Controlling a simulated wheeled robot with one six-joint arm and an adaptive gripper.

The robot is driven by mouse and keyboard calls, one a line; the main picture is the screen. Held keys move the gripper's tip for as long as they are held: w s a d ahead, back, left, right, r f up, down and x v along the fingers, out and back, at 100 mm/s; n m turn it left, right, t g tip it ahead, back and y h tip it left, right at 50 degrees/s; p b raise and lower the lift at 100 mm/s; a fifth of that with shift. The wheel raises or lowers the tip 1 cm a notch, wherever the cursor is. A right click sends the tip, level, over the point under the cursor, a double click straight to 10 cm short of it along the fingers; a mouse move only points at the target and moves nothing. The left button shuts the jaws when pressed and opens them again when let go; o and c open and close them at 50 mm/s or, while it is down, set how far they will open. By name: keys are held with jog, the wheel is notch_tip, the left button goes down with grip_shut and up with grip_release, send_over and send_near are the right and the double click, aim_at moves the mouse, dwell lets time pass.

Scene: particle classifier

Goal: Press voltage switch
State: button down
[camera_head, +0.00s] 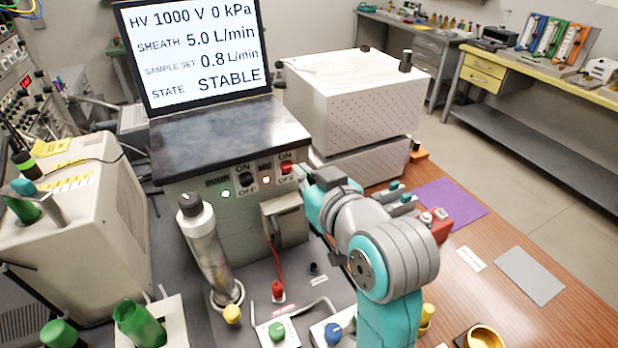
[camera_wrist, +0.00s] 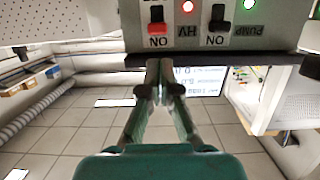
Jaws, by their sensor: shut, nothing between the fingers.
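The classifier's front panel carries a red HV switch (camera_head: 287,168) with a red lamp beside it, between ON and OFF labels. I cannot tell whether the tips touch the switch. The screen (camera_head: 190,50) reads HV 1000 V and STABLE.
A black PUMP switch (camera_head: 248,179) with a green lamp sits left of the red one. A metal cylinder (camera_head: 208,250) stands in front of the panel. A white perforated box (camera_head: 355,95) stands behind my arm. A purple mat (camera_head: 452,203) lies on the bench at right.

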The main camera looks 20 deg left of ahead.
aim_at(284, 157)
jog(key=shift+x, duration=2.95)
